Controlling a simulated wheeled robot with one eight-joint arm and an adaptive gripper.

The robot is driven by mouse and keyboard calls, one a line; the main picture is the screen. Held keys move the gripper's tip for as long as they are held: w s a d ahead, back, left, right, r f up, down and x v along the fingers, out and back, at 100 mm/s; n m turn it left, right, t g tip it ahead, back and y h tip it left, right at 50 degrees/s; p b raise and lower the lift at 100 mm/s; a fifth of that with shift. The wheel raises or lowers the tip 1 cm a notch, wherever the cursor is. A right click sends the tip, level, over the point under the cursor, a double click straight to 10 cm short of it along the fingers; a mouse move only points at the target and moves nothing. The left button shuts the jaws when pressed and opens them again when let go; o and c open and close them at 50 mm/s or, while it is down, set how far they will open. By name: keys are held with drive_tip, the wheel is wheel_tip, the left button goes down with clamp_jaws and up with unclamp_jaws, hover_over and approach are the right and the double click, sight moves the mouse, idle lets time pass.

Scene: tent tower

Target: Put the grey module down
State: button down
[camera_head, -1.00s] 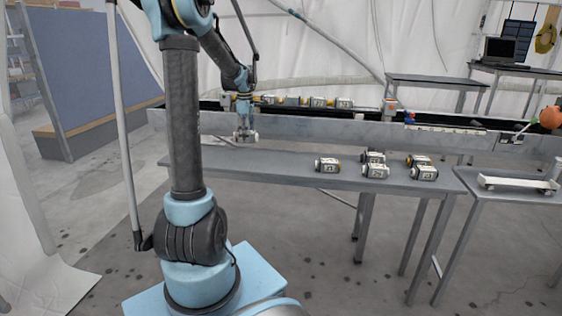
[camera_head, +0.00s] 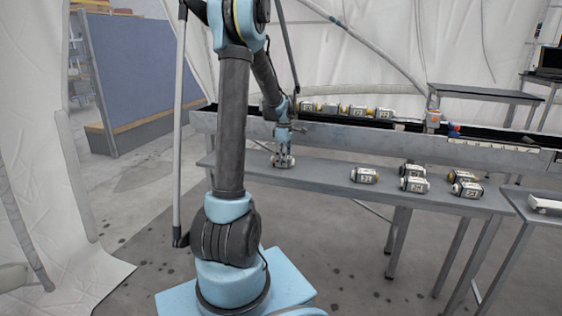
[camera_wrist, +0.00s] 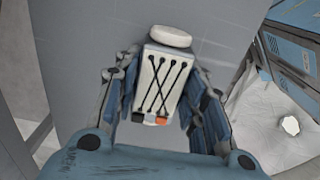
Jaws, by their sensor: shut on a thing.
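My gripper (camera_head: 283,157) is shut on the grey module (camera_head: 284,162), low over the left part of the long grey table (camera_head: 320,176). In the wrist view the module (camera_wrist: 160,78) sits between the fingers of my gripper (camera_wrist: 160,95). It has a pale body with dark crossed cords, a round white cap at its far end and orange and dark bits at its near end. The grey tabletop lies behind it. I cannot tell whether the module touches the tabletop.
Several similar modules stand on the table to the right, the nearest one (camera_head: 364,175) well apart from my gripper. A raised rail (camera_head: 345,138) with more modules (camera_head: 357,111) on it runs behind. The tabletop between my gripper and the nearest module is clear.

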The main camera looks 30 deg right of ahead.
drive_tip(key=c, duration=1)
unclamp_jaws()
drive_tip(key=shift+f, duration=0.1)
